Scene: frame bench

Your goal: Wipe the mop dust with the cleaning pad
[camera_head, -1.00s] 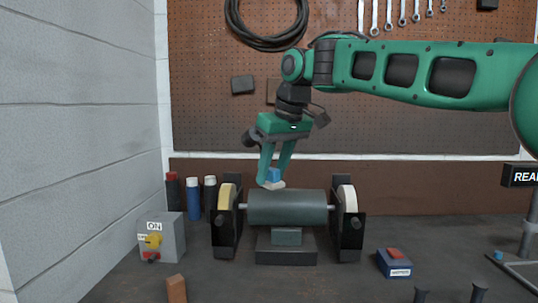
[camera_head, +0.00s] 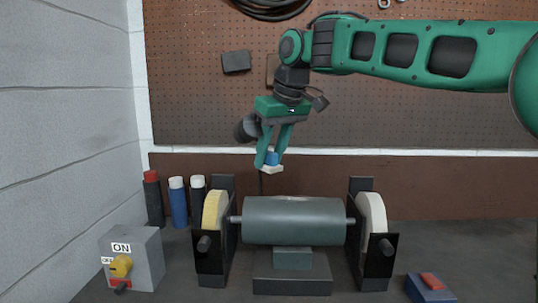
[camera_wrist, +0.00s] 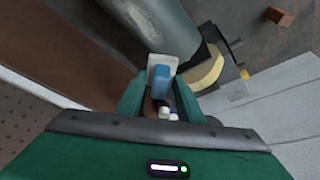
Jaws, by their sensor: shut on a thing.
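My gripper (camera_head: 269,163) is shut on the cleaning pad (camera_head: 270,169), a white pad with a blue grip. It holds the pad in the air above and behind the left part of the grinder's motor housing (camera_head: 294,222). In the wrist view the pad (camera_wrist: 160,62) sits between the fingertips, with the grey-green housing (camera_wrist: 150,25) just beyond it. A gap shows between pad and housing in the head view. I cannot make out any dust in either view.
The bench grinder has a yellowish wheel (camera_head: 215,210) at left and a pale wheel (camera_head: 372,215) at right. A switch box (camera_head: 140,258) marked ON stands front left. Several bottles (camera_head: 178,203) stand behind it. A blue box with a red top (camera_head: 430,288) lies front right.

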